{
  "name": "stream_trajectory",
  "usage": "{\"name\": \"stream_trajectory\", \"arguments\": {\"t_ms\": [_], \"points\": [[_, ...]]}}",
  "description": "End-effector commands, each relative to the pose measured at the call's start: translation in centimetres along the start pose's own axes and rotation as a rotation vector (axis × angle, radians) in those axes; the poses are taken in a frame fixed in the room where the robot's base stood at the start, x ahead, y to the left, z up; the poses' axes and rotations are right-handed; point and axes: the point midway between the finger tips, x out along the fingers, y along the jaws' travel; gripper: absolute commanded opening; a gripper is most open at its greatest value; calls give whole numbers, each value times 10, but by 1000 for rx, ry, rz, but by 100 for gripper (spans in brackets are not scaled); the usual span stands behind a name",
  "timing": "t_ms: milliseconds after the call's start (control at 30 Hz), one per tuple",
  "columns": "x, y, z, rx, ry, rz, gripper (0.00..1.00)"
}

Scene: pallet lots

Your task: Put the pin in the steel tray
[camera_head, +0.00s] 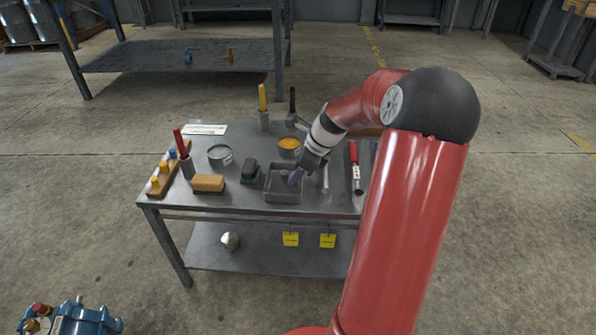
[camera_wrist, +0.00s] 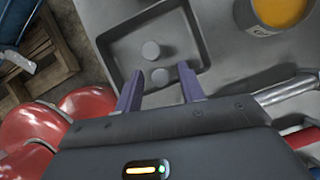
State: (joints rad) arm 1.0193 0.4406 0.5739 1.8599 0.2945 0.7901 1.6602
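The steel tray (camera_head: 271,196) is a shallow grey rectangular tray near the front middle of the metal table. It fills much of the upper wrist view (camera_wrist: 109,52). Two small grey round pieces, one farther up (camera_wrist: 151,50) and one nearer (camera_wrist: 160,77), show inside the tray; I cannot tell which is the pin. My gripper (camera_head: 295,177) is over the tray, pointing down. In the wrist view its two purple fingers (camera_wrist: 159,82) stand apart, with the nearer round piece seen between them and not touched by either. The pieces are hidden in the head view.
A dark green-based brush (camera_head: 250,172), a tan block (camera_head: 208,183) and an empty round tin (camera_head: 220,156) stand left of the tray. An orange-filled tin (camera_head: 289,146) is behind it. A red-handled tool (camera_head: 355,168) lies to the right. Upright handles stand at the back.

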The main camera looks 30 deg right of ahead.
Motion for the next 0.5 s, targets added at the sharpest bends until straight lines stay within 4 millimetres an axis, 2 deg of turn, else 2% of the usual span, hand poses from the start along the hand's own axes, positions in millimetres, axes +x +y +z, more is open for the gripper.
{"name": "stream_trajectory", "arguments": {"t_ms": [333,500], "points": [[-4,0,2,0,0,-1,41],[-28,-1,2,0,2,-5,41]]}}
